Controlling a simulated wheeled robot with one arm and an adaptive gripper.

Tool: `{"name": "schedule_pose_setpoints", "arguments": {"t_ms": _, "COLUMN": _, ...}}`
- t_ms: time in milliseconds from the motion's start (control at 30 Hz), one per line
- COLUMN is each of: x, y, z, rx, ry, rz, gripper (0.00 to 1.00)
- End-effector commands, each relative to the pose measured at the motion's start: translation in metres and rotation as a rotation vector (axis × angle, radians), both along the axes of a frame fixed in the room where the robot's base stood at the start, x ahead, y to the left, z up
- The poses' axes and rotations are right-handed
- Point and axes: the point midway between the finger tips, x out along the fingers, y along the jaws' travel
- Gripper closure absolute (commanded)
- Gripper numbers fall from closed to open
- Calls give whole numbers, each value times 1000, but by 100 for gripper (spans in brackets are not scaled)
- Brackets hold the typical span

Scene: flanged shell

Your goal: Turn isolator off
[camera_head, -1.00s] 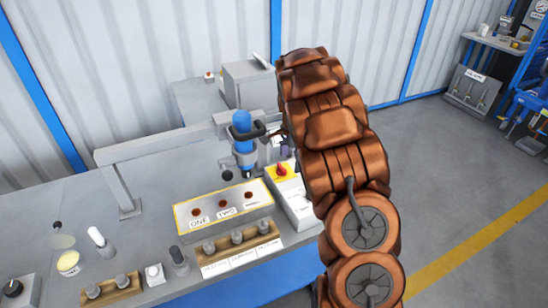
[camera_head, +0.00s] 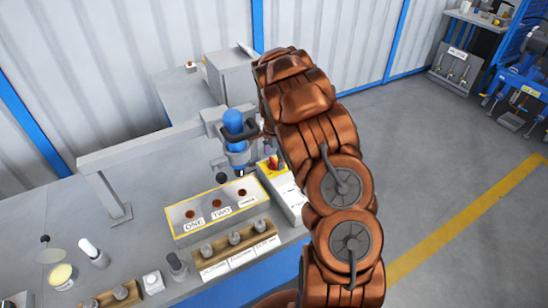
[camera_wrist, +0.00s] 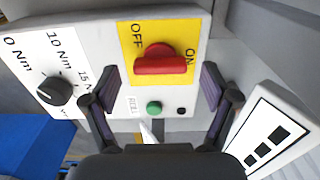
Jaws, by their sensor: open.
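The isolator is a red rotary handle (camera_wrist: 162,66) on a yellow plate (camera_wrist: 185,32) marked OFF on the left and ON on the right in the wrist view. The handle's red bar lies roughly crosswise in that picture. My gripper (camera_wrist: 155,92) is open and empty, with one finger at each side, just below the handle in the picture. I see no contact with it. In the head view, the isolator's yellow plate (camera_head: 264,168) shows beside my arm, which covers part of it. My fingertips are hard to make out there.
A green button (camera_wrist: 154,107) and a black torque dial (camera_wrist: 55,90) sit near the isolator. A white panel with black squares (camera_wrist: 268,130) stands to the right. In the head view, a blue tool (camera_head: 234,125) on a grey frame stands close left of my arm.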

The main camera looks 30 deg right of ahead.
Motion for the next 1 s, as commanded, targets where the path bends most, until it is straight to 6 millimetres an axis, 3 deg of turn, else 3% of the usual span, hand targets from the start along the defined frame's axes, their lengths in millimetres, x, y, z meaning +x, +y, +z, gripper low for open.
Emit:
{"name": "schedule_pose_setpoints", "arguments": {"t_ms": 400, "x": 1, "y": 0, "z": -13, "rx": 0, "ry": -3, "rz": 0, "gripper": 15}}
{"name": "schedule_pose_setpoints", "arguments": {"t_ms": 1000, "x": 0, "y": 0, "z": -13, "rx": 0, "ry": -2, "rz": 0, "gripper": 74}}
